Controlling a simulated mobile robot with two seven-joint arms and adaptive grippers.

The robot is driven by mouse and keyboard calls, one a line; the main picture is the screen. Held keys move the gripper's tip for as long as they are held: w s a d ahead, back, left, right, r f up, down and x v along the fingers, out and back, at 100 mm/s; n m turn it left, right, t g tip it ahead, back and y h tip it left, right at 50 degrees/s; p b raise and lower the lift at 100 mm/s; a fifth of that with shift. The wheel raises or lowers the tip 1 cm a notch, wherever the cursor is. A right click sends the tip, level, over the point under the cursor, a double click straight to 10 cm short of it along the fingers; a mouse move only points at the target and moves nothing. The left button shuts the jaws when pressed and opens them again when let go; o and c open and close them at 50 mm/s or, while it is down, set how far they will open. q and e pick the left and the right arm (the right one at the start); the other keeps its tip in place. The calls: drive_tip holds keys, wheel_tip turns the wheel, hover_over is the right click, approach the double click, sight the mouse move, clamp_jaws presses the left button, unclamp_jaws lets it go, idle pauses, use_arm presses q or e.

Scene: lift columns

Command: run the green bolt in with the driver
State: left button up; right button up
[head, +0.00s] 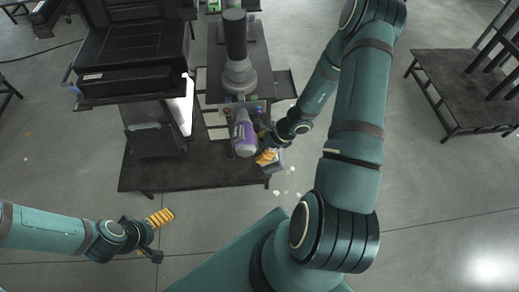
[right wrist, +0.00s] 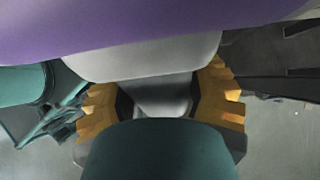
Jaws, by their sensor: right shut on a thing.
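The driver (head: 243,136), purple and grey, stands out at the front of the dark column fixture in the head view. In the right wrist view its purple body (right wrist: 130,28) fills the top, with a grey part below it. My right gripper (head: 266,153) is at the driver's lower right side, and its yellow fingers (right wrist: 162,98) are closed about the grey part. My left gripper (head: 158,235) is apart from the driver, low at the left, with its fingers spread and nothing between them. I cannot make out the green bolt in either view.
A dark bench (head: 190,178) lies under the driver. A grey cylinder column (head: 237,72) rises behind it. A black cabinet-like unit (head: 130,78) stands close on the left. Another dark table (head: 465,90) is at the right. The floor in front is open.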

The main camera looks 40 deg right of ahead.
drive_tip(key=shift+w+d+r+b, duration=0.1)
drive_tip(key=shift+w+d+b, duration=0.15)
drive_tip(key=shift+w+b, duration=0.2)
idle(1.4)
drive_tip(key=shift+s+a+b, duration=0.1)
drive_tip(key=shift+s+b, duration=0.1)
drive_tip(key=shift+b, duration=0.1)
drive_tip(key=s+a+b, duration=0.1)
drive_tip(key=s+b, duration=0.1)
drive_tip(key=s+a+b, duration=0.1)
drive_tip(key=s+b, duration=0.1)
drive_tip(key=shift+a, duration=0.2)
idle(0.4)
drive_tip(key=shift+s+a+b, duration=0.55)
drive_tip(key=shift+s+b, duration=0.3)
drive_tip(key=shift+b, duration=0.25)
drive_tip(key=shift+s+a+b, duration=0.5)
drive_tip(key=shift+s+b, duration=0.35)
drive_tip(key=shift+b, duration=0.2)
